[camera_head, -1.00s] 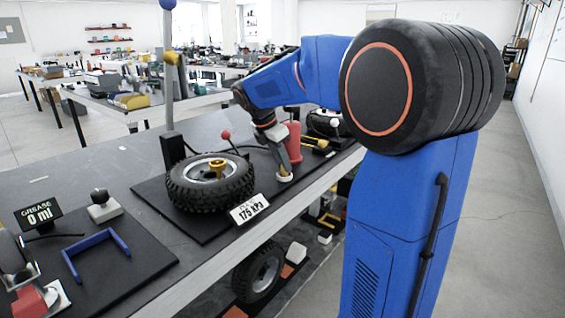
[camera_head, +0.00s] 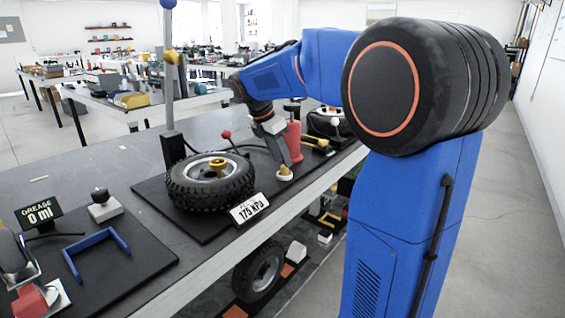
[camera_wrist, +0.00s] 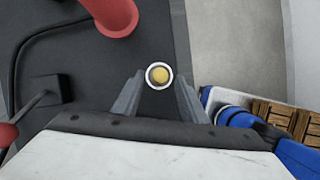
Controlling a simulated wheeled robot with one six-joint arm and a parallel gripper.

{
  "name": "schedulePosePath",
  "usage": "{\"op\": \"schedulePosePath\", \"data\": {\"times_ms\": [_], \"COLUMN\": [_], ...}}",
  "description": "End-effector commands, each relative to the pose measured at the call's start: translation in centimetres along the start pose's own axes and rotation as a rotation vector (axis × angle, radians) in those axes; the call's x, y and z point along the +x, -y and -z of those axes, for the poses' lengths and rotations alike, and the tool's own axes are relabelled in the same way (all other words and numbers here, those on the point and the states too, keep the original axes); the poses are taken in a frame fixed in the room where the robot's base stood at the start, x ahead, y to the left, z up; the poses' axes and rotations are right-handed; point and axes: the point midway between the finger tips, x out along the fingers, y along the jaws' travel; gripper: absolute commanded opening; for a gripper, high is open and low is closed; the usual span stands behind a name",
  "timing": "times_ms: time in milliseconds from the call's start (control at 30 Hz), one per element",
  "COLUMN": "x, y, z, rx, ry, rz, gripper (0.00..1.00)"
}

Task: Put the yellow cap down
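The yellow cap (camera_head: 286,169) sits in a white round holder (camera_head: 285,177) on the dark mat, near the bench's front edge. In the wrist view the yellow cap (camera_wrist: 159,75) shows as a yellow disc inside the white ring of the holder (camera_wrist: 149,83). My gripper (camera_head: 285,160) is just above the cap, pointing down. In the wrist view my gripper (camera_wrist: 158,90) has its two fingers apart with nothing between them, and the cap lies beyond the tips.
A red cylinder (camera_head: 294,140) stands close behind the gripper. A black tyre (camera_head: 210,183) lies to the left on the mat, with a "175 kPa" sign (camera_head: 249,208) in front of it. A blue U-shaped frame (camera_head: 97,250) is at the front left. The bench's front edge is close by.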

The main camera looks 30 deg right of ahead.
Motion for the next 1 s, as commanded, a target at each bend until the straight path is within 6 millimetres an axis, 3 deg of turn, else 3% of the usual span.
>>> {"op": "schedulePosePath", "data": {"times_ms": [300, 500, 833, 1000], "x": [-6.3, -8.8, -9.7, -9.4], "y": [-0.1, 0.0, 0.2, 2.7], "z": [0.0, 0.0, 0.1, 1.3], "rx": [0.0, 0.0, 0.008, 0.124], "ry": [0.0, 0.0, -0.002, -0.03], "rz": [-0.003, -0.002, -0.002, -0.032], "gripper": [0.39, 0.39, 0.39, 0.39]}}
